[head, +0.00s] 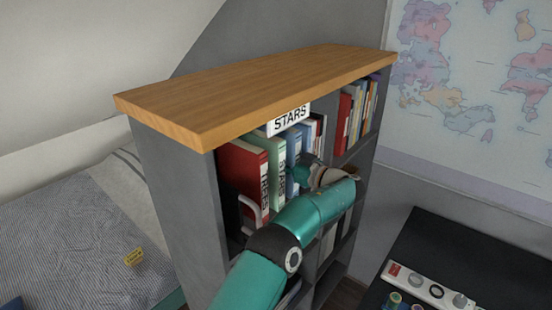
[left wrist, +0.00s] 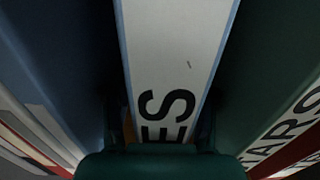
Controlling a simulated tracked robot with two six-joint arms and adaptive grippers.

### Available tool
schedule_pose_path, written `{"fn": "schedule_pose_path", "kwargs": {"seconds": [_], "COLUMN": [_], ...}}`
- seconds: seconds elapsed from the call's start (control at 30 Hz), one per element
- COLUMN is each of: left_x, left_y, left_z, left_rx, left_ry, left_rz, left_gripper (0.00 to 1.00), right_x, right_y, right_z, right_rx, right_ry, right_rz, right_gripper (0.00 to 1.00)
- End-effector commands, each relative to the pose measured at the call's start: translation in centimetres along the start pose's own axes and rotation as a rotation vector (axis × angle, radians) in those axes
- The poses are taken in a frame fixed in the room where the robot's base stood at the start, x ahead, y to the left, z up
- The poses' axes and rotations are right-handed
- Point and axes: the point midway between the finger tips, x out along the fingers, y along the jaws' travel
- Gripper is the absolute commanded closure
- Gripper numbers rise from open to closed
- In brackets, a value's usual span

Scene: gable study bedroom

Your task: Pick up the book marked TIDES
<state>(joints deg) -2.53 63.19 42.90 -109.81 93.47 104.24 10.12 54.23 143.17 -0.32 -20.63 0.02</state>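A blue book (head: 293,155) stands upright in the upper left compartment of the shelf, right of a green book (head: 274,150). In the left wrist view its white spine label (left wrist: 178,55) shows only the end letters "ES". My left gripper (head: 305,170) is at the front of that compartment, in front of the blue book. Dark shapes flank the spine on both sides in the left wrist view, but I cannot tell whether the fingers touch it. The fingertips are hidden in the head view. My right gripper is not in view.
More books (head: 358,108) fill the right compartment. A dark desk (head: 450,255) stands at right.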

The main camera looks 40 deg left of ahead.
Motion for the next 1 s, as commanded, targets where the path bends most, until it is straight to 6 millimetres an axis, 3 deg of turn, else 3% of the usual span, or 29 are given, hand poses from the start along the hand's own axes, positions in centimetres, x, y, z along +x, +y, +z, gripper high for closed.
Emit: {"fn": "schedule_pose_path", "kwargs": {"seconds": [0.03, 0.3, 0.73, 0.93, 1.0], "left_x": [0.0, -0.1, -0.1, -0.1, -1.5], "left_y": [0.0, 0.0, 0.0, 0.0, 0.1], "left_z": [0.0, 0.0, -0.3, -1.6, -1.4], "left_rx": [0.000, 0.000, -0.003, -0.008, -0.003], "left_ry": [0.000, 0.000, 0.002, 0.002, 0.002], "left_rz": [0.000, 0.000, 0.000, 0.000, 0.005], "left_gripper": [0.56, 1.00, 1.00, 1.00, 1.00], "right_x": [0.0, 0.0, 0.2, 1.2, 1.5], "right_y": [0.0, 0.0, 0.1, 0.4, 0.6], "right_z": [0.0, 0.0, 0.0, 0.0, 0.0], "right_rx": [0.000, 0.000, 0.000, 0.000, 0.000], "right_ry": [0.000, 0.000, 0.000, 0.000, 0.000], "right_rz": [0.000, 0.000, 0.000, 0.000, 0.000], "right_gripper": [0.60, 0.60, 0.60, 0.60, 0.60]}}
